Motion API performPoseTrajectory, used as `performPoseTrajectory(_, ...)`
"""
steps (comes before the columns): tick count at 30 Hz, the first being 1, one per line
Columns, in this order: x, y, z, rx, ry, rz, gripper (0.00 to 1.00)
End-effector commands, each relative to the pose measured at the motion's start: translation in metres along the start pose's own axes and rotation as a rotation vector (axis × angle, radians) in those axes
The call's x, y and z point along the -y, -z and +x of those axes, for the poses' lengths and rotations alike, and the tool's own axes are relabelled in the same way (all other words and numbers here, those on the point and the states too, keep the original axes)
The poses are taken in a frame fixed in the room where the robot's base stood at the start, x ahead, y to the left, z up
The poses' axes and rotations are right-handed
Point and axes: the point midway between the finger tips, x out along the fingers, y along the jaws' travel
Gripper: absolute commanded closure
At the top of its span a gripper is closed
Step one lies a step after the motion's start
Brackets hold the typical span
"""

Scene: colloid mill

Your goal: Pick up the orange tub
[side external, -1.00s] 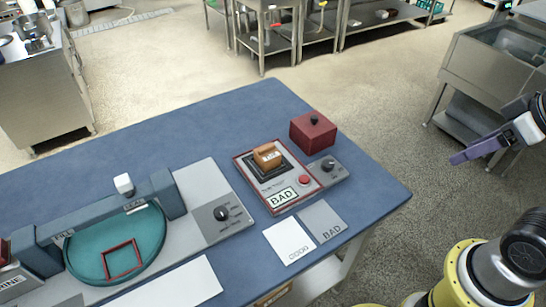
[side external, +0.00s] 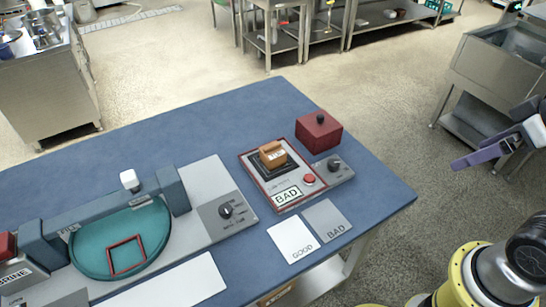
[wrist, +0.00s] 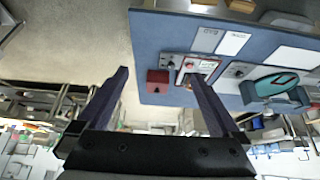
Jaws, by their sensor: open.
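The orange tub (side external: 272,154) is a small block-like piece, sitting on the dark square plate of a red-edged grey device (side external: 249,171) on the blue table. My gripper (side external: 462,163) is at the right of the side view, off the table and well away from the tub. In the wrist view my gripper (wrist: 157,75) has its two purple fingers wide apart with nothing between them in its grasp. The tub is not clear in the wrist view; the right finger overlaps the device there.
A red box with a black knob (side external: 319,131) stands just behind the device. GOOD (side external: 292,240) and BAD (side external: 327,220) cards lie in front. A teal round basin (side external: 95,240) is at the left. The table's back (side external: 250,110) is clear.

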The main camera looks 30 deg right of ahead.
Motion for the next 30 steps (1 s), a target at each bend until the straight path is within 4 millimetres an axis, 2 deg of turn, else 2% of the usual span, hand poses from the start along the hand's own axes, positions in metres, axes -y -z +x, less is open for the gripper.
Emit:
performPoseTrajectory(5, 0.000, -0.003, -0.001, 0.017, 0.001, -0.106, 0.00)
performPoseTrajectory(8, 0.000, 0.013, -0.017, -0.010, -0.001, -0.230, 0.00)
performPoseTrajectory(15, 0.004, 0.085, -0.047, -0.009, 0.008, -0.554, 0.00)
performPoseTrajectory(19, 0.011, 0.133, -0.050, 0.015, 0.028, -0.731, 0.00)
performPoseTrajectory(25, 0.030, 0.209, -0.031, 0.067, 0.080, -1.001, 0.00)
performPoseTrajectory(30, 0.054, 0.264, 0.007, 0.113, 0.137, -1.198, 0.00)
